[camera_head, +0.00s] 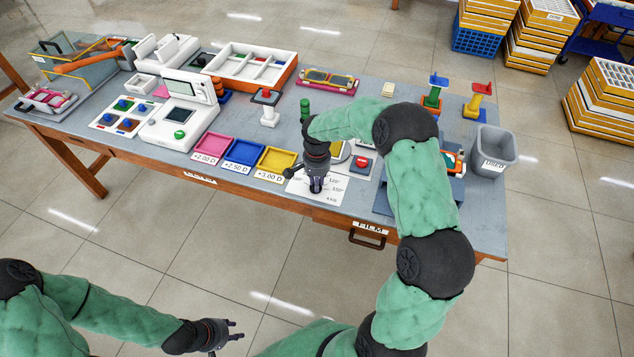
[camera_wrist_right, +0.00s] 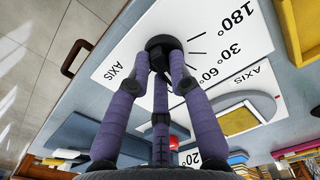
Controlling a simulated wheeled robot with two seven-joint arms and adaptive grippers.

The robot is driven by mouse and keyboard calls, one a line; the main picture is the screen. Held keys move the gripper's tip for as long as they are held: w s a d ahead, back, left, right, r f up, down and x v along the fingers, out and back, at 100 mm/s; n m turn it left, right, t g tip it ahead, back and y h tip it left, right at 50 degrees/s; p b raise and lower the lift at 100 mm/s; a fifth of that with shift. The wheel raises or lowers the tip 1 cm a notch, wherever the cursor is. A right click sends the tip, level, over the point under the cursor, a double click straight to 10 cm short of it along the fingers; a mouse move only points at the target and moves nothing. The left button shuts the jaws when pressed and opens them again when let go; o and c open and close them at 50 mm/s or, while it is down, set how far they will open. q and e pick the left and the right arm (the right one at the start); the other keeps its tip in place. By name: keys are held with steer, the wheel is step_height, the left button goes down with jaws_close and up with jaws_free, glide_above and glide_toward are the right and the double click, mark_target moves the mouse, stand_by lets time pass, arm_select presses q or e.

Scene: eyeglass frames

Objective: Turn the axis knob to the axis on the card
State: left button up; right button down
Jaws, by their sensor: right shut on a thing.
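My right gripper (camera_head: 316,187) reaches down over a white dial sheet (camera_head: 333,193) near the table's front edge. In the right wrist view its purple fingers close around the black axis knob (camera_wrist_right: 165,44), which they partly cover. The sheet (camera_wrist_right: 120,55) carries AXIS, tick lines and figures including 180°, 30° and 60°. A second white piece marked AXIS (camera_wrist_right: 262,77) lies beside it. A figure ending in 20° (camera_wrist_right: 195,158) shows partly behind a finger. Which way the knob points is hard to tell. My left gripper (camera_head: 235,330) is empty with fingers apart, away from the table.
Pink (camera_head: 211,146), blue (camera_head: 243,152) and yellow (camera_head: 277,159) trays stand left of the dial sheet. A red button (camera_head: 361,162) is close to its right. A grey bin (camera_head: 493,151) stands at the table's right end. A drawer handle (camera_head: 367,238) projects from the front.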

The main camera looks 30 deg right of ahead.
steer(key=m+b, duration=0.1)
steer(key=m, duration=0.5)
steer(key=shift+a, duration=0.15)
steer(key=shift+m, duration=0.3)
steer(key=c, duration=1.1)
jaws_free()
steer(key=shift+r, duration=0.1)
step_height(320, 180, up, 12)
steer(key=shift+f, duration=0.1)
steer(key=shift+s+f, duration=0.1)
